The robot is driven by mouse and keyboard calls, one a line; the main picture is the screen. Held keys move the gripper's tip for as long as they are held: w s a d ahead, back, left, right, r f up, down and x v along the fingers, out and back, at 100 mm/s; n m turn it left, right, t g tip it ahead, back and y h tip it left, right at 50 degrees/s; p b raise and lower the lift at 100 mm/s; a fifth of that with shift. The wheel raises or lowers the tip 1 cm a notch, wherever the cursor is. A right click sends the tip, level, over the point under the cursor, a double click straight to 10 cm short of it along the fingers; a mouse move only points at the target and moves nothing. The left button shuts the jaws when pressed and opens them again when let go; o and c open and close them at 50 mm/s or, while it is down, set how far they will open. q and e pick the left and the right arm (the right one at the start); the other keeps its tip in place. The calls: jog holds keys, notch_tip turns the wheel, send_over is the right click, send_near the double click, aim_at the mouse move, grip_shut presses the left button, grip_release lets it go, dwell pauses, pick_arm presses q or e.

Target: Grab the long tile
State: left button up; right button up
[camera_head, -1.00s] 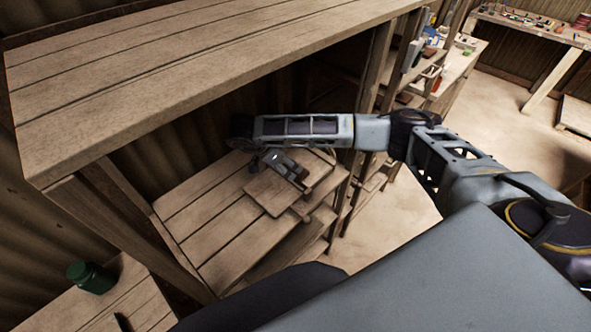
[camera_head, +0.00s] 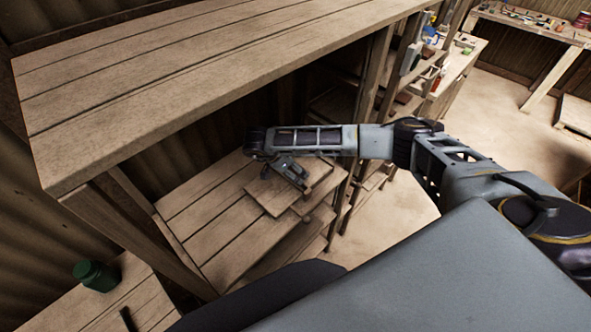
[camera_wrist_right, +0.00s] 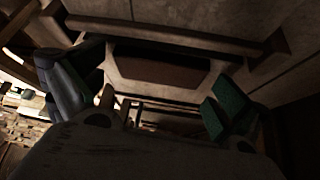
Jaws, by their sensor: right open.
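My right gripper (camera_head: 291,173) reaches into the lower shelf, over a small wooden board-like fixture (camera_head: 262,199). In the right wrist view the right gripper (camera_wrist_right: 145,100) is open, its dark left finger and green-padded right finger wide apart. Beyond and between the fingers is a long dark-brown flat piece (camera_wrist_right: 160,74) in a wooden frame; it may be the long tile, but the dim light makes this uncertain. Nothing is seen held. Whether the fingers touch the fixture cannot be told. No tile can be made out in the head view. My left gripper is not in view.
The upper wooden shelf (camera_head: 200,65) overhangs the lower plank shelf (camera_head: 222,228), and posts (camera_head: 368,85) stand right of the gripper. A green jar (camera_head: 97,275) stands on a low surface at lower left. The lower shelf's left part is clear.

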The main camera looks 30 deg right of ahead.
aim_at(293, 170)
jog(key=shift+c, duration=0.4)
jog(key=c, duration=0.8)
jog(key=shift+r+b, duration=1.2)
jog(key=shift+r, duration=3.8)
